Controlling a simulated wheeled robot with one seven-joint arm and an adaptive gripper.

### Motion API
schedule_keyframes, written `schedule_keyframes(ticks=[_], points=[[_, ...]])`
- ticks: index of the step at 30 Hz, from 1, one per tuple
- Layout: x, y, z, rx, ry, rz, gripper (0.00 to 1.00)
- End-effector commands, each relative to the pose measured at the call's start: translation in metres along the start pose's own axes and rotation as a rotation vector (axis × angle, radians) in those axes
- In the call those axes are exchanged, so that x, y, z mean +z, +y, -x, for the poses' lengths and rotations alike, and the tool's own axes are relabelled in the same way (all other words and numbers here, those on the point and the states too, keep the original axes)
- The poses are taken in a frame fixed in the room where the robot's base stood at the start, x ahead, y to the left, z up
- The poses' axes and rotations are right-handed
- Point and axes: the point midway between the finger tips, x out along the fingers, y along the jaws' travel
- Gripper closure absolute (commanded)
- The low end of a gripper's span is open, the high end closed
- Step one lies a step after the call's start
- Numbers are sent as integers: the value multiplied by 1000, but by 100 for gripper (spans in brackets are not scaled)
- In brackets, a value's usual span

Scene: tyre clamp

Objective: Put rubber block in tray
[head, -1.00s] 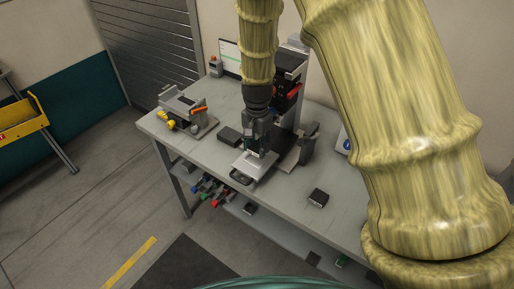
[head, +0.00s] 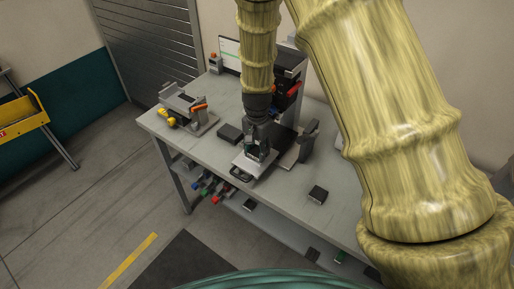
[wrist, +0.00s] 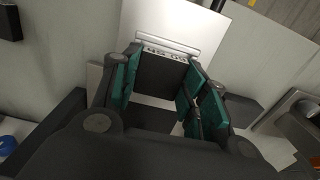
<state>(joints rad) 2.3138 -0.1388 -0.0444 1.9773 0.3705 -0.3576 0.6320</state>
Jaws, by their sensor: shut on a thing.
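The pale tray (wrist: 178,22) lies just beyond the fingertips in that view. The fingers hide the block in the head view, and I cannot tell whether it touches the tray.
A dark block (head: 230,133) lies left of the gripper and another (head: 318,193) lies to the right on the table (head: 285,205). A clamp device (head: 190,108) stands at the back left. A dark upright part (head: 307,140) stands close to the right of the gripper.

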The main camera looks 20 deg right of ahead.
Motion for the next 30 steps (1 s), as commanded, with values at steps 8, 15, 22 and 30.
schedule_keyframes(ticks=[8, 15, 22, 30], points=[[0, 0, -2, 0, 0, 0, 40], [0, 0, -2, 0, 0, 0, 34], [0, 0, 6, -2, 2, 0, 34], [-1, -1, 33, -2, 3, 0, 34]])
